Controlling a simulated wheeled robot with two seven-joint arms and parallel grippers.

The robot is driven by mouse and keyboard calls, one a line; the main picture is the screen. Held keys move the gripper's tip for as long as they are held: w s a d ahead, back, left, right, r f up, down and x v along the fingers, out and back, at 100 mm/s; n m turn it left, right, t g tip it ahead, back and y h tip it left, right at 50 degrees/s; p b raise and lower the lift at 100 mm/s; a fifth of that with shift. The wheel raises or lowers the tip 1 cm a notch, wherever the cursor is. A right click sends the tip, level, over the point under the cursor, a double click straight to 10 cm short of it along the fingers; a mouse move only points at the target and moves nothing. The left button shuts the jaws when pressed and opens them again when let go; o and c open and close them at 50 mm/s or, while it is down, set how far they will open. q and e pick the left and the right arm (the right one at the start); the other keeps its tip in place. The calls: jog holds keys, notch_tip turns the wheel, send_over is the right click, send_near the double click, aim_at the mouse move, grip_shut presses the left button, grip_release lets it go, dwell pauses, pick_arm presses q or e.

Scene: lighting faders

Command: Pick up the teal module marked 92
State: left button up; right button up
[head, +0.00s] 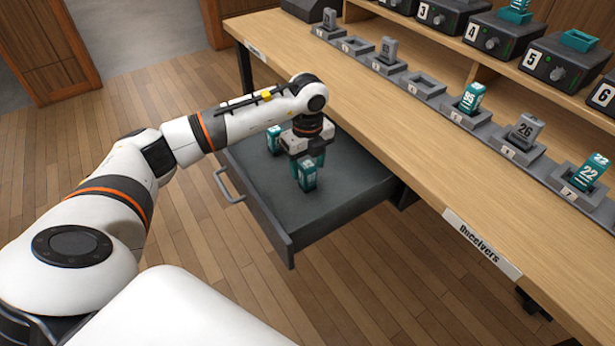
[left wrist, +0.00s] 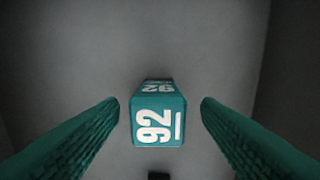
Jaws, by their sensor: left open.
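The teal module marked 92 (left wrist: 158,120) stands in the middle of the left wrist view, its white number on the top and on one side. My left gripper (left wrist: 160,105) is open, with one green ridged finger on each side of the module and a visible gap to both. In the head view my left gripper (head: 308,163) points down into the open drawer, at a teal module (head: 307,177) whose number is too small to read there. My right gripper is not in view.
Another teal module (head: 273,139) stands in the open grey drawer (head: 262,200), behind and left of the gripper. The wooden counter (head: 400,130) overhangs on the right, with a row of docks holding several modules, such as a grey 26 (head: 525,131) and a teal 22 (head: 590,172).

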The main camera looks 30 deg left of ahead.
pick_arm(q)
notch_tip(320, 180, down, 4)
jog(key=shift+w+a+r, duration=0.1)
jog(key=shift+a+r, duration=0.05)
jog(key=shift+r, duration=0.05)
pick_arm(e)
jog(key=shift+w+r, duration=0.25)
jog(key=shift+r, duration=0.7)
pick_arm(q)
jog(key=c, duration=1.1)
